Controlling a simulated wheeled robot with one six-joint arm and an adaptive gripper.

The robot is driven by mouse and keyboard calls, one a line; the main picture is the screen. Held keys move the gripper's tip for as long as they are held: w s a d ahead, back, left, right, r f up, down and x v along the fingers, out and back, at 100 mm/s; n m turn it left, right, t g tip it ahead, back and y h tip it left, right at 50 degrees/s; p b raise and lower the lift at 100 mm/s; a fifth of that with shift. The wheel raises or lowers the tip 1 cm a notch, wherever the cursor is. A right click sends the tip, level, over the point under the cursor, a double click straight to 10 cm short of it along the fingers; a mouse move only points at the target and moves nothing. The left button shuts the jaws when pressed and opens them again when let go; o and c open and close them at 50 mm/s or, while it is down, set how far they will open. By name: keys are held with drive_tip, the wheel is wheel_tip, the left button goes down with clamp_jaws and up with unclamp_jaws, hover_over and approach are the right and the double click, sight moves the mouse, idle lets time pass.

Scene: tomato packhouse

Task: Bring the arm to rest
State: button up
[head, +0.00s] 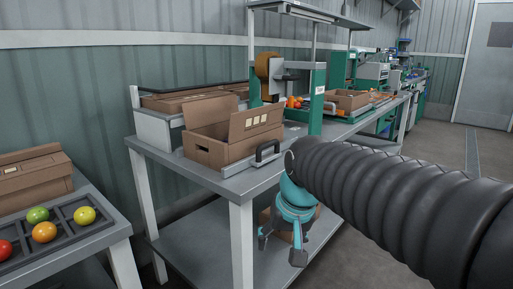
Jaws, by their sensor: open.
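My arm, in a ribbed black sleeve, reaches in from the right side of the head view. My gripper (281,254), below the teal wrist, points down with its dark fingers apart and nothing seen between them. It hangs in front of the grey workbench (224,183), lower than the bench top and apart from the boxes on it. The space under the bench, with its lower shelf (205,243), lies behind the gripper. Part of a brown box shows behind the wrist.
An open cardboard box (213,153) stands on the workbench near a black handle (267,152). At left, a dark tray (84,238) holds several tomatoes beside another cardboard box (30,180). More boxes and green machines line the wall. The floor at right is clear.

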drive_tip(key=s+d+f+t+h, duration=0.1)
drive_tip(key=s+d+f, duration=0.2)
drive_tip(key=s+d, duration=0.2)
drive_tip(key=s+d+f, duration=0.3)
drive_tip(key=s+d, duration=0.3)
drive_tip(key=s, duration=0.3)
drive_tip(key=shift+s+t+h, duration=0.3)
drive_tip(key=shift+t+h, duration=0.1)
